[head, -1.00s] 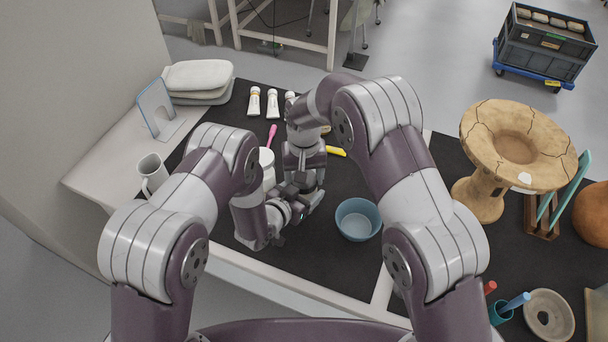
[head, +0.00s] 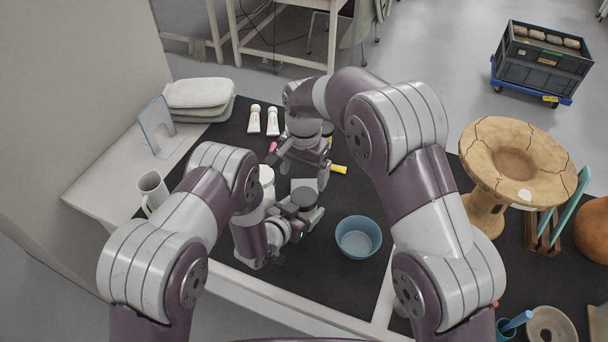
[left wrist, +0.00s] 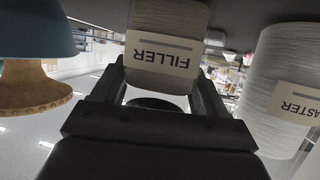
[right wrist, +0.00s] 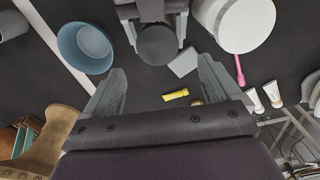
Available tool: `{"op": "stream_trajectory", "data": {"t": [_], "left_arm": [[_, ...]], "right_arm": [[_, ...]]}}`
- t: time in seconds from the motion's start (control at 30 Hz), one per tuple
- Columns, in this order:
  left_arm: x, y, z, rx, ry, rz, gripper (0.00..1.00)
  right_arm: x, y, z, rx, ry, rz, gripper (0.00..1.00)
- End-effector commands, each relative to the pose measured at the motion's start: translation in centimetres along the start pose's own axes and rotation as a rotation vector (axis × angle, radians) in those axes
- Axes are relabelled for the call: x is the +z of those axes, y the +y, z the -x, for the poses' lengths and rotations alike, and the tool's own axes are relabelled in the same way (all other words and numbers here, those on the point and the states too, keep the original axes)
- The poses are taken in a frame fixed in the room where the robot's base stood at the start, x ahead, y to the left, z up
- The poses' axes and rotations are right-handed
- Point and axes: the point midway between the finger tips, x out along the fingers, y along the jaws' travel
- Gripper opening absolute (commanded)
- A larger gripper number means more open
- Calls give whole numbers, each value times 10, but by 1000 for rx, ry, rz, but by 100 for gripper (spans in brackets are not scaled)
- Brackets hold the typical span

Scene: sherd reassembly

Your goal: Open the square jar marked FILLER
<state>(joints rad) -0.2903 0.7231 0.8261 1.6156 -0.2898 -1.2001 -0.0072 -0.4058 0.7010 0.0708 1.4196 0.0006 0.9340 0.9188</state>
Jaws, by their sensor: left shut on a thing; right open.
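The FILLER jar (left wrist: 165,55) shows its label upside down in the left wrist view, between the fingers of my left gripper (left wrist: 158,88). The same dark top shows in the head view (head: 303,197). My right gripper (right wrist: 160,88) is open and empty, apart from the jar and above it.
A white round jar, its label ending in ASTER (left wrist: 298,103), stands close beside.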

Motion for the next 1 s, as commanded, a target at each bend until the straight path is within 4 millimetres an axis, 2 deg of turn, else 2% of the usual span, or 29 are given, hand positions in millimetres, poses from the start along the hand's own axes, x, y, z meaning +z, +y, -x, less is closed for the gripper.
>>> {"op": "stream_trajectory", "data": {"t": [0.1, 0.2, 0.5, 0.6, 0.93, 1.0], "left_arm": [[-1, 0, 0, 0, 2, 0, 0], [-1, 0, 0, 0, 2, 0, 0], [-1, 0, 0, 0, 2, 0, 0], [-1, 0, 0, 0, 2, 0, 0], [-1, 0, 0, 0, 2, 0, 0], [-1, 0, 0, 0, 2, 0, 0]], "right_arm": [[2, 2, 0, 12, -7, -194, 90], [2, 3, -7, 17, -9, -267, 90], [3, 4, -62, 17, -9, -275, 90], [3, 4, -74, 16, -9, -274, 90], [3, 4, -80, 15, -8, -273, 90], [3, 4, -80, 15, -8, -273, 68]]}}
